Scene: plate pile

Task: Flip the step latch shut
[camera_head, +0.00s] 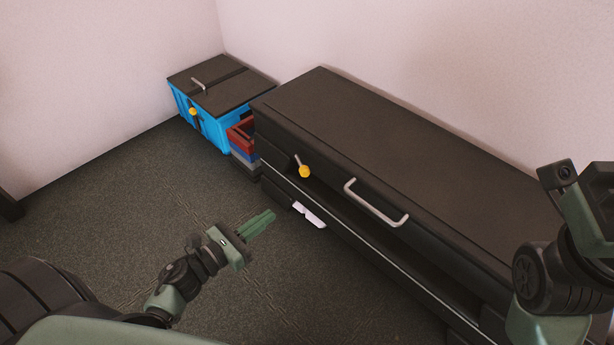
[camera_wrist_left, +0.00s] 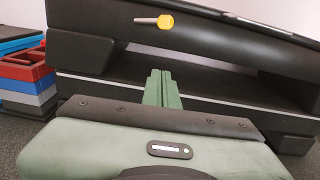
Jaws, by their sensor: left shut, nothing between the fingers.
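A latch with a yellow knob (camera_head: 304,171) on a short grey stem sits on the front of the long dark step unit (camera_head: 400,140). In the left wrist view the same yellow knob (camera_wrist_left: 165,21) shows with its stem pointing left. My left gripper (camera_head: 268,217) is shut and empty, low in front of the unit and apart from the knob. In the left wrist view its green fingers (camera_wrist_left: 161,88) point at the unit's front, below the knob. Part of my right arm shows at the right edge; its fingers are not visible.
A bar handle (camera_head: 376,205) sticks out of the unit's front, right of the knob. A white object (camera_head: 309,214) lies at the unit's foot. Stacked red, blue and grey crates (camera_head: 243,142) and a blue box (camera_head: 205,122) with a dark lid stand beyond. The floor at left is clear.

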